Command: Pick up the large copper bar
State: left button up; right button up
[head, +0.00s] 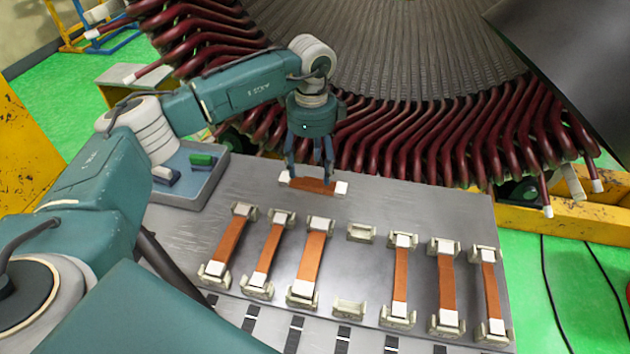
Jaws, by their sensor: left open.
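A copper bar (312,186) with white ends lies crosswise near the back edge of the metal table (415,205), apart from the holders. My left gripper (309,181) points down over this bar with its fingers apart; I cannot tell whether they touch it. Several more copper bars rest lengthwise in pale holders: three on the left, such as this one (311,257), and three on the right, such as this one (400,275). Between them an empty pair of holders, back (360,233) and front (348,308), stands free. My right gripper is out of view.
The large stator (400,50) with dark red winding ends stands close behind the table. The table's back right is clear.

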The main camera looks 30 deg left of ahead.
aim_at(313, 185)
pick_arm(q)
jog(key=f+p, duration=0.1)
jog(key=f, duration=0.1)
jog(key=f+p, duration=0.1)
jog(key=f, duration=0.2)
jog(key=shift+w+f, duration=0.2)
jog(key=shift+f, duration=0.4)
grip_shut()
jog(key=shift+w+r, duration=0.1)
jog(key=shift+r, duration=0.05)
